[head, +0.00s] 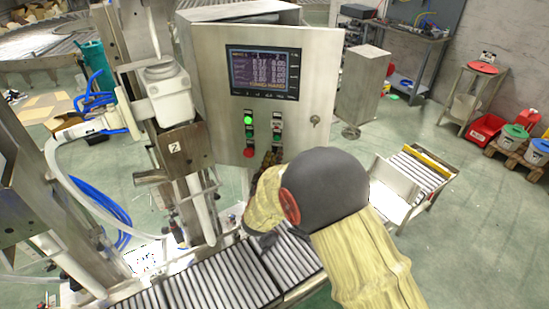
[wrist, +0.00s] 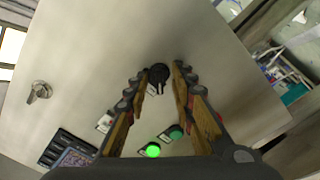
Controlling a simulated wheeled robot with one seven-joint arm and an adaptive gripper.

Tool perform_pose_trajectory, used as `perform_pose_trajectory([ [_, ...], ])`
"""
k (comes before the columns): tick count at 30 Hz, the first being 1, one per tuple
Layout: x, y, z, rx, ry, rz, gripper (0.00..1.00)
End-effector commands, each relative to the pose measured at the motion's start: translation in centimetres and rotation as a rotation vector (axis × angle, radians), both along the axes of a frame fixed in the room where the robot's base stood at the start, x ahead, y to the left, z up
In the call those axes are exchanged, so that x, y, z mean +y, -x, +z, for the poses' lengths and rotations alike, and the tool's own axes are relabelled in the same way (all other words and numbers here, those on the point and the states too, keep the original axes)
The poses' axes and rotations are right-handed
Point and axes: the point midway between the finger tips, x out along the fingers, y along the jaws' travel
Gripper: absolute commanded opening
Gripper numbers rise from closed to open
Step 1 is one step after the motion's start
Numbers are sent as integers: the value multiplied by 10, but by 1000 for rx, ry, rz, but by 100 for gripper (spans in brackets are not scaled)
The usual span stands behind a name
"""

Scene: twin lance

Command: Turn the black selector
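The black selector (wrist: 158,73) is a small dark knob on the metal panel, seen in the wrist view between the tips of my gripper. My gripper (wrist: 161,74) is open, with one finger on each side of the selector. A gap shows between the selector and the fingers; I cannot tell whether the tips reach the panel. In the head view my gripper (head: 268,160) is at the lower part of the control cabinet (head: 220,140), below the right button column, and the selector is hidden behind it and my arm.
A lit green button (head: 248,120) and a red button (head: 249,152) sit left of my gripper. A display (head: 264,72) is above, and a key lock (head: 315,119) is to the right. A roller conveyor (head: 225,280) runs below the cabinet. Filling machinery stands at left.

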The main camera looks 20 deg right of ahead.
Motion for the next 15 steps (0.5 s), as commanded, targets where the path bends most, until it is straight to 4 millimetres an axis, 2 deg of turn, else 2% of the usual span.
perform_pose_trajectory([
  [6, 0, 0, 0, 0, 0, 0, 24],
  [15, 0, 0, 0, 0, -1, 1, 7],
])
